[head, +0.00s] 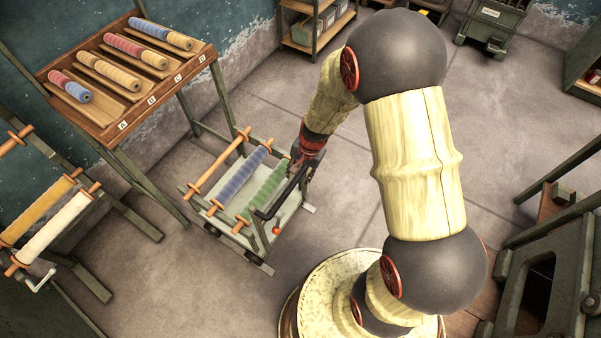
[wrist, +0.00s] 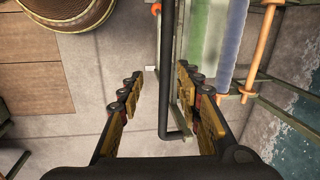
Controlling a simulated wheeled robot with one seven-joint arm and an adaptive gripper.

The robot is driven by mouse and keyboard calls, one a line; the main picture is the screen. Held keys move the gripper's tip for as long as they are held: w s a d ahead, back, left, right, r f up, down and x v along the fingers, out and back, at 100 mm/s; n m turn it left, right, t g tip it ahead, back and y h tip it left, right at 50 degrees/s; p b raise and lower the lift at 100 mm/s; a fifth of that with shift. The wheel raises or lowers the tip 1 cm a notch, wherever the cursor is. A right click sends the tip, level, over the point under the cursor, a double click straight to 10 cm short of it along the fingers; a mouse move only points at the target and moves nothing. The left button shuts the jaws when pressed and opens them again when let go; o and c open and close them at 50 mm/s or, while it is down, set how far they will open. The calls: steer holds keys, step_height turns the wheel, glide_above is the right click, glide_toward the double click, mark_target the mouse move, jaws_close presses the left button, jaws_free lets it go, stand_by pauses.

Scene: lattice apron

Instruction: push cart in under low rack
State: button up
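The cart (head: 291,221) is a low, pale-decked frame carrying a blue roll (head: 243,174), a green roll (head: 264,191) and an orange bare roller. It stands on the floor just right of the rack (head: 62,101). The rack has a slanted wooden top with several coloured spools, on green legs with open space beneath. A black bar handle (head: 266,212) rises at the cart's near right side. My gripper (wrist: 162,88) is open, with the black bar (wrist: 163,60) between its fingers in the wrist view. I cannot tell whether either finger touches it. In the head view my wrist partly hides the cart's right side.
A frame with yellow and white rolls (head: 42,229) stands at the left. A shelf with grey boxes (head: 318,24) is at the back wall. A green machine (head: 545,285) stands at the right. The floor (head: 310,100) behind the cart is clear.

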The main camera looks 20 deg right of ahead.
mark_target(295, 181)
steer(key=shift+m+t, duration=0.3)
steer(key=shift+m, duration=0.1)
steer(key=b+x, duration=0.1)
steer(key=x, duration=0.1)
steer(key=b+x, duration=0.1)
steer(key=x, duration=0.2)
steer(key=w+x, duration=0.1)
steer(key=x, duration=0.1)
steer(key=shift+f+b, duration=0.2)
steer(key=shift+b, duration=0.2)
steer(key=shift+c, duration=0.5)
steer(key=c, duration=0.8)
jaws_close()
